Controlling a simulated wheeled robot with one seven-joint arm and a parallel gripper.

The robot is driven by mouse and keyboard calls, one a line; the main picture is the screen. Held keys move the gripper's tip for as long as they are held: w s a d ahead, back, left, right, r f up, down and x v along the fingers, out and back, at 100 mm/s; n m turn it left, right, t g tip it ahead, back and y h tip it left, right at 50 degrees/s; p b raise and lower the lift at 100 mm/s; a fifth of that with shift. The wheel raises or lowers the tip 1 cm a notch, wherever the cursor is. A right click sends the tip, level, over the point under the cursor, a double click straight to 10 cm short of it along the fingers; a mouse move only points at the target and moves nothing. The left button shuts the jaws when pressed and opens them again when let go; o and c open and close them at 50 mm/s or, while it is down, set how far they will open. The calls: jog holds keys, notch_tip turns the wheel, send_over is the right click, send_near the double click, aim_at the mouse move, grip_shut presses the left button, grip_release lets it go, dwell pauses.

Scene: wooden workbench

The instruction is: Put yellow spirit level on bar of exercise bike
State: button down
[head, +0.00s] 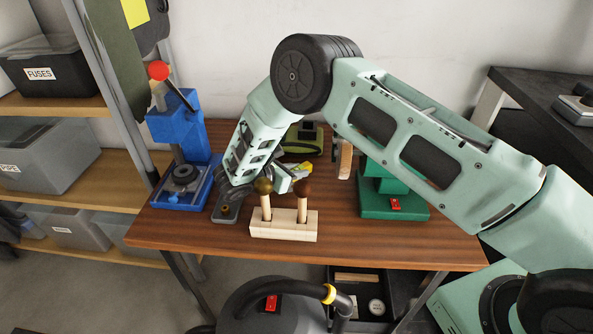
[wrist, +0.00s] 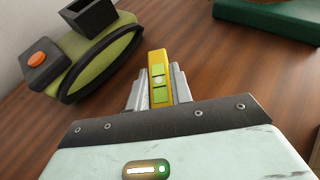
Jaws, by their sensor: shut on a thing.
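The yellow spirit level (wrist: 158,62) is between the fingers of my gripper (wrist: 158,86) in the wrist view, with pale green vials showing on its face. Its far end sticks out past the fingertips over the wooden bench top. In the head view, a small yellow part of the level (head: 304,168) shows beside my gripper (head: 292,177), behind the wooden peg block. My gripper is shut on it; my arm hides much around it. I cannot make out an exercise bike or its bar for certain in either view.
A wooden block with two knobbed pegs (head: 283,227) stands at the bench front. A blue press (head: 180,130) is left, a green machine base (head: 385,205) right. A green and black tool (wrist: 85,55) lies behind. A grey machine with a black tube (head: 268,300) stands below the bench.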

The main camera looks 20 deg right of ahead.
jog(key=shift+f, duration=0.1)
jog(key=c, duration=1.3)
grip_release()
jog(key=shift+o, duration=0.2)
